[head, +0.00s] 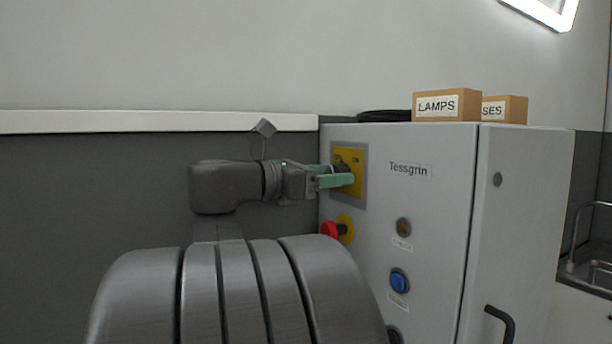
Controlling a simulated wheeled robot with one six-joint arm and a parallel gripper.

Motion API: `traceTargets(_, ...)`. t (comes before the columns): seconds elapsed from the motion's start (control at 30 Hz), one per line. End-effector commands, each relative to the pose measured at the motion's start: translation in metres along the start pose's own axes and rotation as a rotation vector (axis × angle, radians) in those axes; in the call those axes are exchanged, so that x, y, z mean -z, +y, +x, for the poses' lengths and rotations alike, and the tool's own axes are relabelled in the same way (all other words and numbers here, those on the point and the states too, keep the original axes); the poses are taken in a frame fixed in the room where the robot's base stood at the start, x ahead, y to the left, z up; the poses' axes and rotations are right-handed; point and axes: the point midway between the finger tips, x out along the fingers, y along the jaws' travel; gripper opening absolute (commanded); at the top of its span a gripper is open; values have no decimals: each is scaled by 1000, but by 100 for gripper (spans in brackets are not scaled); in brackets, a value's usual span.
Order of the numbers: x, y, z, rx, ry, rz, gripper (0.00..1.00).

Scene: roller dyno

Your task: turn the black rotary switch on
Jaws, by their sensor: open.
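The black rotary switch (346,167) sits on a yellow plate (356,157) near the upper left of the grey cabinet front. It is mostly hidden behind my gripper, so its handle angle cannot be told. My gripper (349,176) has two green fingers, open, pointing right at the yellow plate. The fingertips are at or very close to the switch, one above the other in the picture. I cannot tell whether they touch it.
A red knob (330,230) on a yellow base juts out just below. An amber lamp (403,227), a blue button (399,281) and a black door handle (501,324) are on the cabinet (440,220). Boxes (446,104) stand on top. A sink (590,272) is at right.

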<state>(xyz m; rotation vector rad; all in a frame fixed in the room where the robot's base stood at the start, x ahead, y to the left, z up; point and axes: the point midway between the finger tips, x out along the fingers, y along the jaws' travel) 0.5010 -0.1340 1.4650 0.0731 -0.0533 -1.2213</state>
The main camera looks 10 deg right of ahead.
Motion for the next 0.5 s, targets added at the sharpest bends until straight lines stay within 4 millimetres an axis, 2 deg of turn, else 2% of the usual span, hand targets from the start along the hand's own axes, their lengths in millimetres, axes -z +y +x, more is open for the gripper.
traceTargets(0.1,0,0,7,1,0,-1,59)
traceTargets(0.4,0,0,7,0,0,0,59)
traceTargets(0.43,0,-1,7,0,0,0,57)
traceTargets(0.5,0,-1,7,0,0,0,44)
